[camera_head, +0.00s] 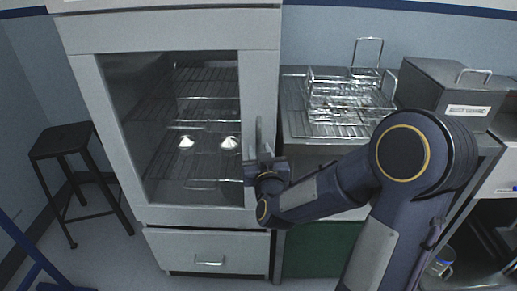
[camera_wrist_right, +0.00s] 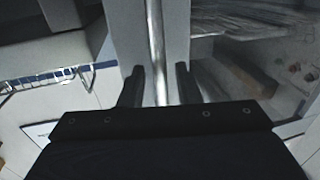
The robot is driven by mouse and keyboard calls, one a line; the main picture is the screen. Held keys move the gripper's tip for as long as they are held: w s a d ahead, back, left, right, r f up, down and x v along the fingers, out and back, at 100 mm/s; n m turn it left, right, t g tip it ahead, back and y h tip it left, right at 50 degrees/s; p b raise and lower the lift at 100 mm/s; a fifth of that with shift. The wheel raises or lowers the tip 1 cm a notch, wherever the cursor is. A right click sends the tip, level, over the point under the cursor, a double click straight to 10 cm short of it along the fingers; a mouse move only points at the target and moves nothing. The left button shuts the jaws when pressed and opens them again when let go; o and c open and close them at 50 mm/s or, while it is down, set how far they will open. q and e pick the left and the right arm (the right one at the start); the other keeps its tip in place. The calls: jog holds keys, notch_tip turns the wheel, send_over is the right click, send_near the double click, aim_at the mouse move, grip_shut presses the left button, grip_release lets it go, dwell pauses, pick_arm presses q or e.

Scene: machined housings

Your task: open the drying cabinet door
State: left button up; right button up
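The drying cabinet (camera_head: 165,32) is a tall light-grey unit. Its glass door (camera_head: 245,85) looks shut, and wire racks show behind the glass. The upright bar handle (camera_head: 259,130) is on the door's right side. My right gripper (camera_head: 256,160) is at the lower part of this handle. In the right wrist view the handle bar (camera_wrist_right: 155,35) runs between the two fingers of my right gripper (camera_wrist_right: 159,80), with a narrow gap showing on each side. The fingers look open around the bar. My left gripper is not in view.
A dark stool (camera_head: 65,140) stands on the floor left of the cabinet. Right of it, a bench carries a wire basket (camera_head: 345,95) and a grey box (camera_head: 445,85) close to my right arm. A drawer (camera_head: 205,250) is below the door. Floor ahead of the door looks mostly clear.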

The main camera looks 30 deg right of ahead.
jog(key=shift+x, duration=0.8)
grip_shut()
jog(key=shift+s+f, duration=0.1)
